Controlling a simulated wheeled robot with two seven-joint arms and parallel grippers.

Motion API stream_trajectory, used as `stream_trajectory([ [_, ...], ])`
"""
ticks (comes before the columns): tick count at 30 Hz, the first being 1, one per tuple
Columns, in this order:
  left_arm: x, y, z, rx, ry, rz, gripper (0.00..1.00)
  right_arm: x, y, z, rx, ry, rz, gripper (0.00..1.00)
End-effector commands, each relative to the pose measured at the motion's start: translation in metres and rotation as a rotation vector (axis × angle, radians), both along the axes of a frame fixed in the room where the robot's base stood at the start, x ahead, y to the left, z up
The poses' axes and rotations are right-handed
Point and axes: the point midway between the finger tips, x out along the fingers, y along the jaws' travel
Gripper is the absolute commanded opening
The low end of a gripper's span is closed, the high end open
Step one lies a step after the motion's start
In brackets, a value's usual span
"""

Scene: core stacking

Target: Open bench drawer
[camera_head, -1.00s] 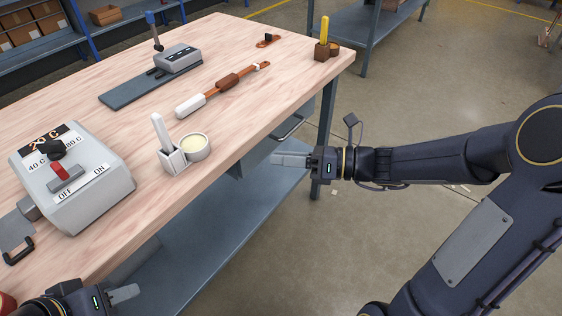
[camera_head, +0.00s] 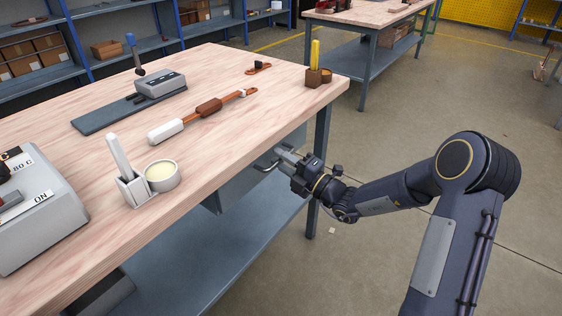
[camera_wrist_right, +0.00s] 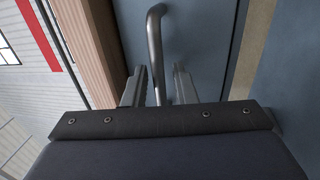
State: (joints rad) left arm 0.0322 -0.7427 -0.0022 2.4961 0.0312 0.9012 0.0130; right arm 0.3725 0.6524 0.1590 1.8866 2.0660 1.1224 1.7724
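The bench drawer (camera_head: 236,186) is a grey-blue box under the near edge of the wooden bench top, and it looks closed. Its metal bar handle (camera_head: 265,165) sticks out of the front. My right gripper (camera_head: 281,157) is at the handle, pointing at the drawer front. In the right wrist view the handle (camera_wrist_right: 155,45) runs between the two fingers of my right gripper (camera_wrist_right: 158,88), with a gap showing on each side. The drawer front (camera_wrist_right: 200,40) fills the background there. My left gripper is out of view.
On the bench top (camera_head: 220,140) stand a grey switch box (camera_head: 40,215), a white holder with a cup of cream contents (camera_head: 162,176), a brown-and-white tool (camera_head: 205,108) and a brown holder (camera_head: 318,78). A lower shelf (camera_head: 220,255) lies beneath.

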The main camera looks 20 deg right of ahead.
Motion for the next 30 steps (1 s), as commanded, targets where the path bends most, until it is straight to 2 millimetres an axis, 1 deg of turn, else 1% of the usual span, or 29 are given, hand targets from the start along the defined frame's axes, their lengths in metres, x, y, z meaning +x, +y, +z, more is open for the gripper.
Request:
stream_trajectory([
  [8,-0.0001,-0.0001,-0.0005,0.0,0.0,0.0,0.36,0.0023,0.0026,0.0009,0.0,0.0,0.001,0.25],
  [9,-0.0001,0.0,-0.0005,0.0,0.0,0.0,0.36,0.0023,0.0024,0.0009,0.0,0.0,0.001,0.24],
  [12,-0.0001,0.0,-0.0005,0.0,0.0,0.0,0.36,0.0022,0.0024,0.0009,0.0,0.0,0.001,0.1],
  [15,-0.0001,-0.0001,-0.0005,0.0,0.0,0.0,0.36,0.0021,0.0023,0.0009,-0.001,-0.001,0.001,0.0],
  [26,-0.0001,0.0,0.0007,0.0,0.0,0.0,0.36,0.0008,0.0009,0.0009,-0.001,0.001,0.0,0.0],
  [30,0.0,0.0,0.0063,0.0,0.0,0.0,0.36,-0.0069,-0.006,0.0022,0.0,0.002,-0.002,0.0],
])
